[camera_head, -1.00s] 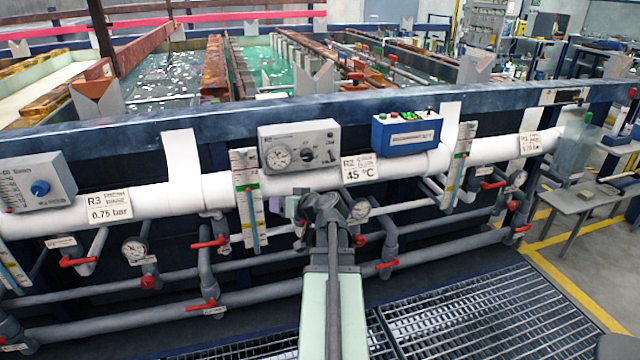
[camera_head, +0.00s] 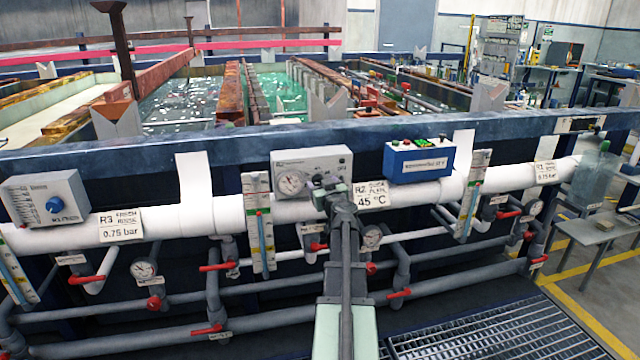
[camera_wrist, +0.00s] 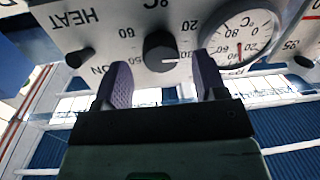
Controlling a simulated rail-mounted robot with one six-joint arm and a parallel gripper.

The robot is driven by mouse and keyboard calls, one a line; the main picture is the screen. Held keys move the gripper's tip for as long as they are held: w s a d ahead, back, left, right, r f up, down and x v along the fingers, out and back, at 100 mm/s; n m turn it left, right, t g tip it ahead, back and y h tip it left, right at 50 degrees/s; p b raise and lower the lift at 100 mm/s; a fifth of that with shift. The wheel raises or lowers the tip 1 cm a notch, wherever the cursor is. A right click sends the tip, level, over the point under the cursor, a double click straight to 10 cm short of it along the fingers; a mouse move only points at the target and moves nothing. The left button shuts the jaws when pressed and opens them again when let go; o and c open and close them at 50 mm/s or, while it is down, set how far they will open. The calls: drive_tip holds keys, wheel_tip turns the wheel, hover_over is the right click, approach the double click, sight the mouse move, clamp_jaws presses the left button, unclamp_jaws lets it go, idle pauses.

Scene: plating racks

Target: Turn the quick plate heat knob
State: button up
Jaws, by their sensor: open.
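A dark round knob (camera_wrist: 160,52) with a white pointer line sits on a pale control panel (camera_wrist: 110,25); its markings, including HEAT, appear upside down in the wrist view. The pointer line points right in that picture. My gripper (camera_wrist: 163,70) is open, with one purple-grey finger on each side of the knob's near edge; I cannot tell whether they touch it. In the head view, the grey control box (camera_head: 290,160) with a dial stands above the 45 °C R2 label (camera_head: 371,195). My gripper (camera_head: 331,190) is in front of its lower right, hiding the knob.
A round °C gauge (camera_wrist: 238,32) is close beside one finger. A white pipe (camera_head: 150,218) runs below the box. A blue box (camera_head: 419,160) stands to the right. Pipes with red valve handles (camera_head: 216,267) lie below. Tanks lie behind the rail.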

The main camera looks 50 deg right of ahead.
drive_tip(key=shift+x, duration=1.2)
drive_tip(key=c, duration=0.9)
drive_tip(key=shift+s, duration=0.1)
drive_tip(key=shift+m, duration=0.4)
drive_tip(key=m+b, duration=0.1)
drive_tip(key=m, duration=0.4)
drive_tip(key=shift+f, duration=0.1)
drive_tip(key=m+h, duration=0.1)
drive_tip(key=m, duration=1.2)
drive_tip(key=shift+f+h+b, duration=0.1)
drive_tip(key=shift+h+b, duration=0.2)
drive_tip(key=shift+b, duration=0.1)
drive_tip(key=m, duration=0.5)
drive_tip(key=shift+g, duration=0.3)
drive_tip(key=shift+a+m+h, duration=0.1)
drive_tip(key=shift+m+h, duration=0.2)
drive_tip(key=shift+m, duration=0.2)
